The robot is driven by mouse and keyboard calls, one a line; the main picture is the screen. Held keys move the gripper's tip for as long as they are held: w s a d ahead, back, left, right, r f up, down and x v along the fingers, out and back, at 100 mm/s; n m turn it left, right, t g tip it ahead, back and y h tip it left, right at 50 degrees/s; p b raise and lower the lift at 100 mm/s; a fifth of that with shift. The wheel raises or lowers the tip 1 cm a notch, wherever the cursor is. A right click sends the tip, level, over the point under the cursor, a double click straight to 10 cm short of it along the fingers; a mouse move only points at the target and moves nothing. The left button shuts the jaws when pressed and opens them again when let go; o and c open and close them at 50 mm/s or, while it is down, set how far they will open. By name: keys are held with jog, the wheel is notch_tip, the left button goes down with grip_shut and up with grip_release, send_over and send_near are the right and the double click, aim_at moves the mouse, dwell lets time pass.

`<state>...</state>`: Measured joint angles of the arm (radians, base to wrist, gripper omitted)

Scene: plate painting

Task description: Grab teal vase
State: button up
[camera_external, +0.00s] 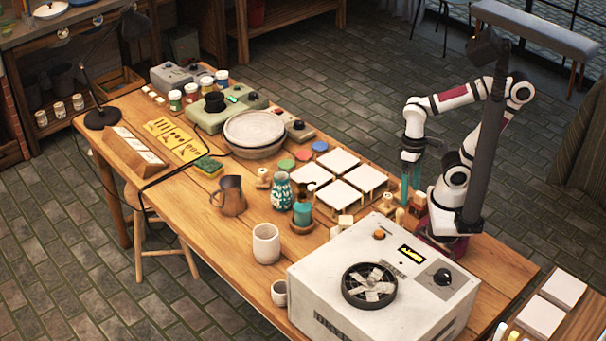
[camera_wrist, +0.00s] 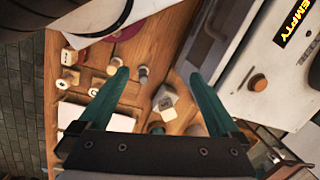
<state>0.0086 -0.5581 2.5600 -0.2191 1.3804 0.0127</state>
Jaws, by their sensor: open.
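A teal and white patterned vase (camera_external: 281,191) stands upright on the wooden table in the external view. Close to its right, a smaller plain teal vessel (camera_external: 303,210) stands on a small brown dish. My gripper (camera_external: 411,184) is to the right of both, beyond the white tiles, with its teal fingers pointing down. In the wrist view my gripper (camera_wrist: 158,76) has its fingers spread apart with nothing held between them. I cannot make out the patterned vase in the wrist view.
Several white tiles (camera_external: 338,161) lie between my gripper and the vase. A brown pitcher (camera_external: 231,197) and a white cup (camera_external: 266,243) stand nearby. Small wooden stamps (camera_wrist: 164,100) lie below my fingers.

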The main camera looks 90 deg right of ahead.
jog(key=w+r+m+y, duration=0.25)
jog(key=w+m, duration=0.35)
jog(key=w, duration=0.5)
jog(key=w+d+f+m+t+y, duration=0.4)
jog(key=w+d+m, duration=0.3)
jog(key=w+d, duration=0.4)
jog(key=m+t, duration=0.5)
jog(key=m, duration=0.3)
send_near(276, 189)
jog(key=shift+y, duration=0.35)
jog(key=x, duration=0.7)
jog(key=f+x, duration=0.1)
jog(key=x, duration=0.2)
jog(key=shift+w+d, duration=0.2)
grip_shut()
